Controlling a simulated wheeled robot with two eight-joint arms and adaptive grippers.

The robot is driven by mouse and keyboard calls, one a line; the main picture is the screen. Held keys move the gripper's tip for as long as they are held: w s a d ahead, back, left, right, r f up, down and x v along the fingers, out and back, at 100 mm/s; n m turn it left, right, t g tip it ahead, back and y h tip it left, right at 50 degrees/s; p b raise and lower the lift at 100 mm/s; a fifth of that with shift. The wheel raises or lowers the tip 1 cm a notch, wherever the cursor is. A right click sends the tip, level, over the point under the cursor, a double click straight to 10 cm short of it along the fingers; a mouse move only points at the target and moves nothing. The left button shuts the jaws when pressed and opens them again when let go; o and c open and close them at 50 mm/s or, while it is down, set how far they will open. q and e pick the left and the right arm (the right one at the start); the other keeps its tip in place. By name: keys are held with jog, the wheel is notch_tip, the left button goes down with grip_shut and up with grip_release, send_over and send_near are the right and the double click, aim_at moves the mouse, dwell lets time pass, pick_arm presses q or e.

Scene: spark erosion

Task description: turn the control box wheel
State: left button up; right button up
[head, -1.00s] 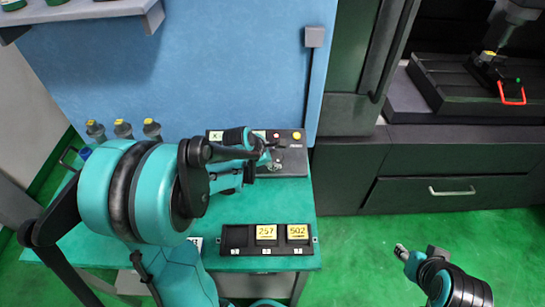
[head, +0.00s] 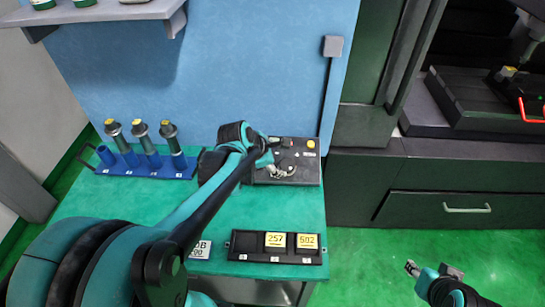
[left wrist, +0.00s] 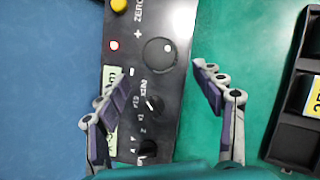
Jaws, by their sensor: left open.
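The control box (head: 306,174) is a dark panel at the back of the green table, partly covered by my left arm in the head view. Its wheel (left wrist: 159,54), a round black dial with a silver centre, shows clearly in the left wrist view. My left gripper (head: 281,168) is over the box, open and empty. In the left wrist view its fingers (left wrist: 160,75) are spread on either side of the box, with the wheel between and just beyond the tips. My right gripper (head: 432,270) is low at the right, away from the table; its jaw opening is unclear.
A black tray (head: 240,242) with yellow-labelled blocks lies at the table front. A blue rack (head: 183,172) holding three grey cylinders stands at the left. A blue wall rises behind the table. The box also carries smaller knobs (left wrist: 153,104) and a yellow button (left wrist: 118,5).

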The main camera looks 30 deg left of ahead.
pick_arm(q)
jog(key=v, duration=0.3)
jog(key=shift+s+a+r, duration=0.1)
jog(key=shift+s+r, duration=0.1)
jog(key=shift+r, duration=0.05)
dwell(0.5)
jog(key=s+d+m, duration=0.5)
jog(key=s+m, duration=0.1)
jog(key=m, duration=0.7)
jog(key=s+d+f+m+y, duration=0.1)
jog(key=s+d+m, duration=0.4)
jog(key=m, duration=0.8)
jog(key=shift+s+d+f, duration=0.3)
jog(key=shift+s+d, duration=0.05)
jog(key=shift+s, duration=0.45)
